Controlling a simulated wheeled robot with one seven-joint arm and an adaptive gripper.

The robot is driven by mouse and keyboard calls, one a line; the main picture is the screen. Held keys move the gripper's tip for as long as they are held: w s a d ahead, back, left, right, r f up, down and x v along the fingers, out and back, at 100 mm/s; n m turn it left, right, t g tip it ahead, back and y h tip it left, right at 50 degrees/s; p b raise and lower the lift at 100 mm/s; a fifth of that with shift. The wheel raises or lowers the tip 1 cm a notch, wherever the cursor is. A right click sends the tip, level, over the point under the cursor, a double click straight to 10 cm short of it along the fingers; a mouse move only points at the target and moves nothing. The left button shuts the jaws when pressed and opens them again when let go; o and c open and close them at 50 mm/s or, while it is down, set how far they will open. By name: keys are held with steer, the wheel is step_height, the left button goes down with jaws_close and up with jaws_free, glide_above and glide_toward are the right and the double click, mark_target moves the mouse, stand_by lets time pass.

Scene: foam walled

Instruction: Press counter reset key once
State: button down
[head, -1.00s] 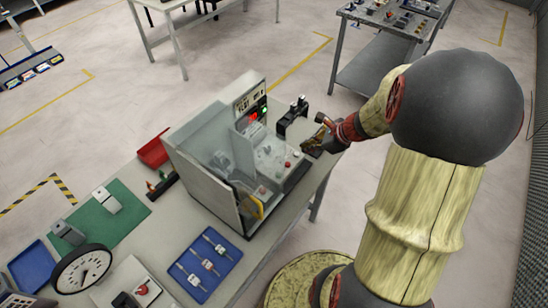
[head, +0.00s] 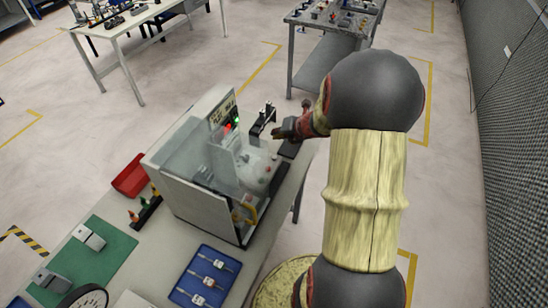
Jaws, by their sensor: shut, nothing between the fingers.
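A boxy bench machine (head: 192,190) with a clear cover stands on the table. I cannot tell which of these, if any, is the counter reset key. My gripper (head: 275,133) is shut and empty, just beyond the machine's right side, above the table's edge. It looks apart from the machine. Its fingertips are small and dark in this view.
A small black device (head: 261,120) stands close beside my gripper. A red bin (head: 130,176) and a green mat (head: 101,250) are to the left. Floor is open right of the table.

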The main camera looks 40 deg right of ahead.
mark_target(276, 157)
steer(key=shift+f, duration=0.1)
step_height(276, 157, down, 9)
steer(key=b, duration=0.8)
steer(key=shift+r, duration=0.2)
steer(key=shift+f, duration=0.15)
stand_by(0.9)
steer(key=shift+f+b, duration=0.3)
steer(key=shift+b, duration=0.05)
steer(key=shift+f+b, duration=0.4)
steer(key=shift+f, duration=0.15)
stand_by(0.7)
steer(key=shift+r, duration=0.1)
steer(key=shift+r+p, duration=0.9)
steer(key=shift+p, duration=0.1)
